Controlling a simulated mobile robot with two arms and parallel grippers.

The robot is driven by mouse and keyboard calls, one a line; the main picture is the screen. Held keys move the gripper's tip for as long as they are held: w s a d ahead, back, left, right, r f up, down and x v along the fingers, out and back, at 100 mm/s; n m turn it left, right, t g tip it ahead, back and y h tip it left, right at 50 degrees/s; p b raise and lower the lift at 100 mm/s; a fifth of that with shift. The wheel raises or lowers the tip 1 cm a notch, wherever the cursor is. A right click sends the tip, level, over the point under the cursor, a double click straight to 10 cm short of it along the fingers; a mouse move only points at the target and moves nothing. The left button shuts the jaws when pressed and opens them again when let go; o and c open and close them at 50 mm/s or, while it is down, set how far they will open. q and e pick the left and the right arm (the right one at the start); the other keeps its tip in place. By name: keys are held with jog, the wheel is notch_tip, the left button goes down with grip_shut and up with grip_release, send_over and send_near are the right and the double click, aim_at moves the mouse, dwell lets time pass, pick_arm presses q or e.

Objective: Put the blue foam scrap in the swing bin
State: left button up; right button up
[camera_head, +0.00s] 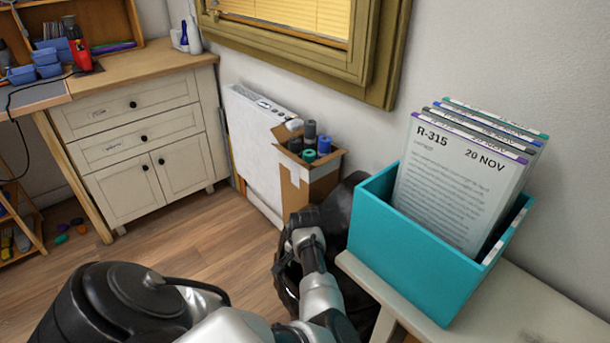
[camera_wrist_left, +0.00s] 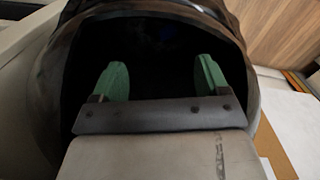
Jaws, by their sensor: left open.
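The swing bin (camera_head: 342,205) is a black, rounded container standing on the floor behind my left arm. In the left wrist view its dark round opening fills the middle, with the dark bin rim (camera_wrist_left: 212,14) curving above. My left gripper (camera_wrist_left: 161,72) points into this opening, its two green-padded fingers spread apart and nothing visible between them. In the head view its fingertips are hidden by the wrist. My right gripper is not in view.
A teal file box (camera_head: 400,262) stands on a pale bench (camera_head: 535,312) to the right. A cardboard box (camera_head: 297,188) with rolls stands behind the bin. A cabinet (camera_head: 140,150) is at the left.

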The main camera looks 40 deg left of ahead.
pick_arm(q)
jog(key=shift+r, duration=0.15)
notch_tip(320, 180, up, 11)
jog(key=p, duration=0.2)
jog(key=shift+f, duration=0.2)
dwell(0.5)
